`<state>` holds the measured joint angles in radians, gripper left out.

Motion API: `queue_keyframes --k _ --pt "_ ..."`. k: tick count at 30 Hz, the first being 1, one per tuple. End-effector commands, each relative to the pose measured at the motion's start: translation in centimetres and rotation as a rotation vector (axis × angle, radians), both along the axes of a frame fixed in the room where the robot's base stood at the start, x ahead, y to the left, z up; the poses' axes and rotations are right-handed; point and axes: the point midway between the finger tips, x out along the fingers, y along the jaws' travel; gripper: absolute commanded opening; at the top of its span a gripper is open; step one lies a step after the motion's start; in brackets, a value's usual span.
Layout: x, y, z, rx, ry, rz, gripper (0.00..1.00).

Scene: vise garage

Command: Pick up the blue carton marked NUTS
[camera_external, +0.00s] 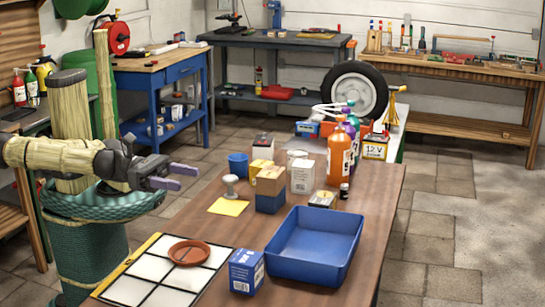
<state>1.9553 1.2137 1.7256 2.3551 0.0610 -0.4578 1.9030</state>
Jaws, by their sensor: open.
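A blue carton (246,271) with white lettering, too small to read for certain, stands upright at the near edge of the brown table (215,232). It is just left of a blue open tray and right of a white gridded board. My gripper (178,176) is at the left, raised near the table's left edge, behind and to the left of the carton. Its two purple fingers are apart with nothing between them. It is well clear of the carton.
The blue tray (318,245) is empty. A terracotta saucer (188,252) lies on the gridded board (140,292).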

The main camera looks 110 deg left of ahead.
Motion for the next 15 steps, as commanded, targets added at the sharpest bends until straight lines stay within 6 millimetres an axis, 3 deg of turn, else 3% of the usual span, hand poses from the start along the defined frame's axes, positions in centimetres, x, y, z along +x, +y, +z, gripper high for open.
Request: queue_keyframes --k 4,15 --pt "-0.1 0.1 -1.0 -0.001 0.001 0.004 0.62" --pt "0.0 0.2 -10.5 0.008 0.000 0.005 0.62"
